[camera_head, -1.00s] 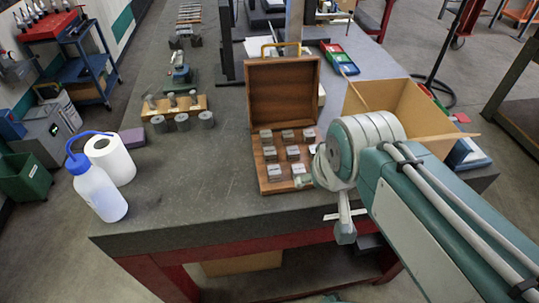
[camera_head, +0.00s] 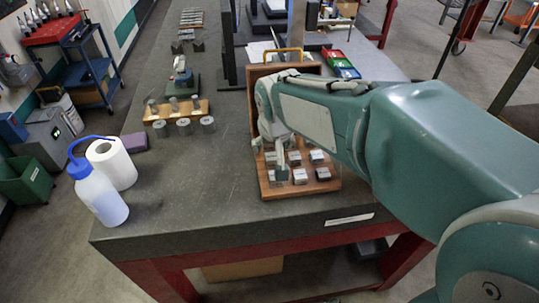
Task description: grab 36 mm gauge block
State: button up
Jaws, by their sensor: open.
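The gauge blocks (camera_head: 300,176) are small grey metal blocks set in rows in the open wooden case (camera_head: 330,187) on the table. Their markings are too small to read, so I cannot tell which is the 36 mm one. My gripper (camera_head: 281,168) is over the left part of the case, pointing down, with its fingers open. Its fingertips are close to the blocks at the front left; I cannot tell whether they touch or straddle one.
Metal cylinders (camera_head: 184,127) and a wooden stand (camera_head: 175,110) are left of the case. Coloured bins (camera_head: 341,64) lie behind.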

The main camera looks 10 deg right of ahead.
aim_at(271, 157)
jog(key=x, duration=0.4)
jog(key=shift+w+d+x, duration=0.1)
jog(key=shift+w+x, duration=0.05)
jog(key=shift+x, duration=1.2)
jog(key=shift+w+d+x, duration=0.1)
jog(key=shift+w+x, duration=0.05)
jog(key=shift+x, duration=1.2)
jog(key=shift+r, duration=0.2)
grip_shut()
